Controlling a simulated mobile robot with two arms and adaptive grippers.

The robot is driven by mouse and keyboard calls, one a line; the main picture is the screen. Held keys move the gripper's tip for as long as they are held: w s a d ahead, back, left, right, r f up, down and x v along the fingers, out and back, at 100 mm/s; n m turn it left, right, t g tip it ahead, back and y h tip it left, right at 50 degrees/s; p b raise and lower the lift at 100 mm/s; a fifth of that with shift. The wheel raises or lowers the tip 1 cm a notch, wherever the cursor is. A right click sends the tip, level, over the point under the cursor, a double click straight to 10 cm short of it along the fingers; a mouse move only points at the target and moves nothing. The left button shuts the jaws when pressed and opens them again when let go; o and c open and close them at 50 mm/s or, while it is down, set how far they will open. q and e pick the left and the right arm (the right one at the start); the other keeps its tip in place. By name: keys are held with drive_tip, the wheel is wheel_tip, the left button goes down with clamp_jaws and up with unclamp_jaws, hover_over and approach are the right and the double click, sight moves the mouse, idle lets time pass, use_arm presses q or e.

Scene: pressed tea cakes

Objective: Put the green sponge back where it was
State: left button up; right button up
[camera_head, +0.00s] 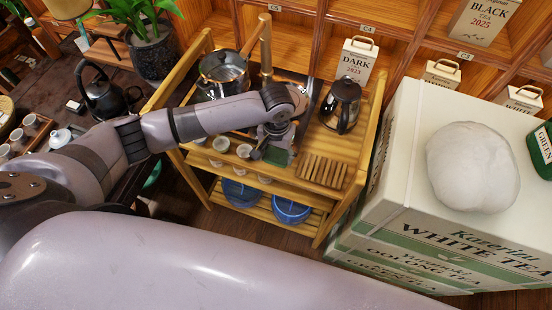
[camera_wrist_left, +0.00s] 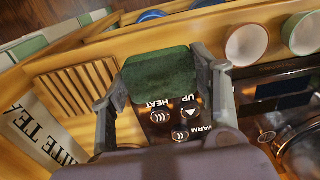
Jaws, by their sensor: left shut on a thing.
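The green sponge (camera_wrist_left: 160,77) is held between the two fingers of my left gripper (camera_wrist_left: 163,88) in the left wrist view. It also shows in the head view as a small dark green patch (camera_head: 277,156) below the gripper, over the wooden tea cart (camera_head: 312,122). Below the sponge in the wrist view is a dark panel (camera_wrist_left: 190,122) with WARM, HEAT and UP markings. I cannot tell whether the sponge touches the surface under it. My right gripper is in neither view.
A slatted wooden rack (camera_head: 322,170) lies right of the sponge. Small cups (camera_head: 221,145) stand left of it. A glass kettle (camera_head: 341,105) and a steel pot (camera_head: 223,72) are behind. Blue bowls (camera_head: 291,209) sit on the lower shelf. Stacked tea boxes (camera_head: 404,165) stand at right.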

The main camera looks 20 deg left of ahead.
sight(276, 161)
use_arm(q)
wheel_tip(276, 161, down, 4)
drive_tip(key=shift+r, duration=0.15)
drive_tip(key=shift+f, duration=0.25)
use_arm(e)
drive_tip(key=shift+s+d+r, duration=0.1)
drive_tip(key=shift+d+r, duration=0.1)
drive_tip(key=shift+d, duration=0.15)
use_arm(q)
drive_tip(key=shift+f, duration=0.1)
drive_tip(key=o, duration=1.1)
wheel_tip(276, 161, up, 12)
drive_tip(key=shift+r+b, duration=0.15)
drive_tip(key=shift+b, duration=0.65)
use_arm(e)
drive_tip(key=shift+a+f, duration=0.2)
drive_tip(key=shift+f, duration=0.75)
